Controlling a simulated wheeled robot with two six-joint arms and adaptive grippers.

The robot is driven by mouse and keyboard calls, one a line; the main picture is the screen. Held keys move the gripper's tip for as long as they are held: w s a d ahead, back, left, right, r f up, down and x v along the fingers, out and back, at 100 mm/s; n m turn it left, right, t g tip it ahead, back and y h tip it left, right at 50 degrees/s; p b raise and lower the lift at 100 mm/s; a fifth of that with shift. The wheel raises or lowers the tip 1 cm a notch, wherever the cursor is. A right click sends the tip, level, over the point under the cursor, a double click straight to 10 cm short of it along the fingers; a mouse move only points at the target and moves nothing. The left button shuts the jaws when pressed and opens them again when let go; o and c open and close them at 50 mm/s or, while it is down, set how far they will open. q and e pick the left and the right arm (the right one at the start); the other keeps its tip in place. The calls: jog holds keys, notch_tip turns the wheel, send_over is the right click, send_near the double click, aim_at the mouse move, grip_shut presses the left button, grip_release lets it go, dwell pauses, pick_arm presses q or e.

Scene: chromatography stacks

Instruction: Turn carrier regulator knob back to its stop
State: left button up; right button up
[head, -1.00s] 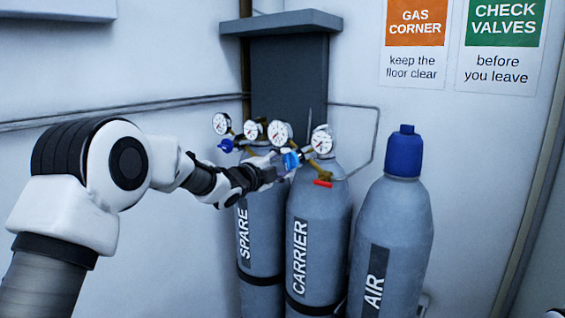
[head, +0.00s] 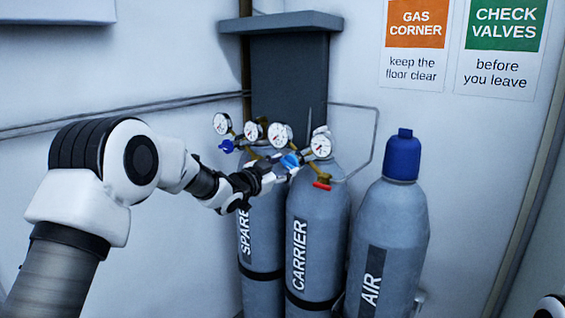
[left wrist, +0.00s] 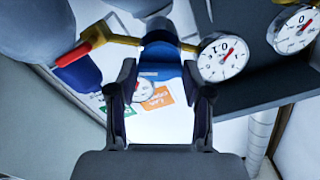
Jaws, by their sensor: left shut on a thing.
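The carrier regulator knob (head: 290,161) is blue and sits on the brass regulator above the grey cylinder marked CARRIER (head: 318,225). My left gripper (head: 281,166) comes in from the left and is shut on this knob. In the left wrist view the blue knob (left wrist: 160,68) lies between the two dark fingers (left wrist: 160,88). Two round white gauges (head: 280,135) (head: 320,146) belong to this regulator, and a red valve lever (head: 322,185) hangs below it. The fingers partly hide the knob. My right gripper is out of view.
The SPARE cylinder (head: 258,265) stands close on the left, with its own blue knob (head: 227,146) and gauges. The blue-capped AIR cylinder (head: 400,225) stands on the right. A dark grey box (head: 289,80) and wall pipes are behind.

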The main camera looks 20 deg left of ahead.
pick_arm(q)
jog(key=n+p, duration=0.2)
jog(key=n, duration=0.3)
jog(key=shift+r, duration=0.15)
jog(key=shift+n, duration=0.3)
jog(key=o, duration=0.9)
jog(key=shift+o, duration=1.3)
jog(key=shift+w, duration=0.1)
jog(key=v, duration=1.2)
